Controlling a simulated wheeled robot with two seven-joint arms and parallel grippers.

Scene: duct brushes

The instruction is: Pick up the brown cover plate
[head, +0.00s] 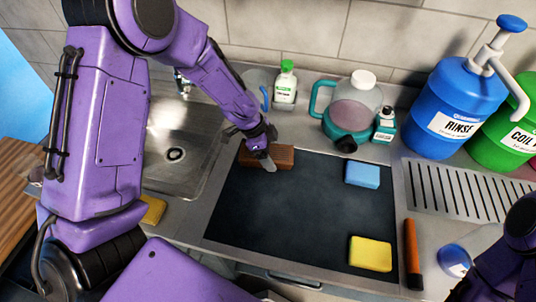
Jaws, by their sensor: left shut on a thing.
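The brown cover plate (284,154) is a small reddish-brown block-like piece at the upper left of the dark mat (300,215). My left gripper (267,160) reaches down onto it from above and is shut on it. A light grey fingertip shows against its front face, and the gripper hides part of its top. The plate is at or very near the mat; I cannot tell if it touches. At the lower right, a dark part of my right arm shows, but no fingers of that gripper.
A blue sponge (362,174) and a yellow sponge (370,254) lie on the mat. An orange-brown bar (412,254) lies to its right. The sink (176,145) is left. Bottles, a jug (351,105) and the RINSE container (452,105) stand behind. The mat's middle is clear.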

